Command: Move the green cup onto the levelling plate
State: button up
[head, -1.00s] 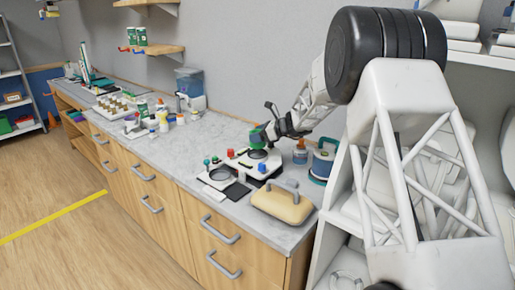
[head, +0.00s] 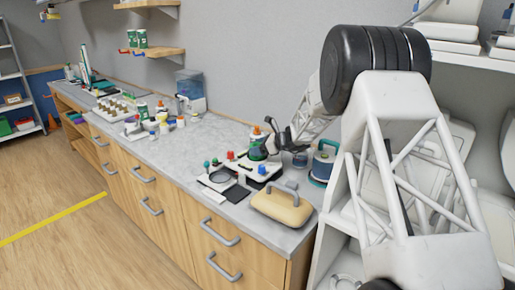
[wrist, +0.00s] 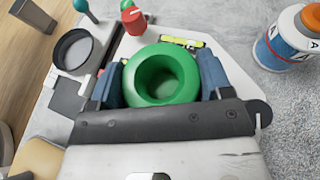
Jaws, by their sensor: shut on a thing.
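The green cup (head: 257,152) is upright between the fingers of my gripper (wrist: 160,80) in the wrist view, its open mouth (wrist: 165,76) facing the camera. The blue fingers are shut on it from both sides. In the head view my gripper (head: 272,144) is at the cup's right. The cup is over the white levelling plate (wrist: 128,44), which carries a red knob (wrist: 133,18) and a yellow-green level vial (wrist: 183,41). The cup hides the plate's round dark spot. I cannot tell whether its base touches the plate.
A round grey dish (wrist: 74,51) on a white stand is left of the plate. An orange-capped bottle (wrist: 290,38) stands at the right in the wrist view. A tan handled block (head: 282,207) lies in front. The grey countertop (head: 190,145) farther left has free room.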

jog(key=shift+f, duration=0.2)
dwell(0.3)
jog(key=o, duration=1)
jog(key=shift+o, duration=0.2)
jog(key=shift+r, duration=0.2)
jog(key=shift+v, duration=2)
jog(key=shift+r, duration=0.1)
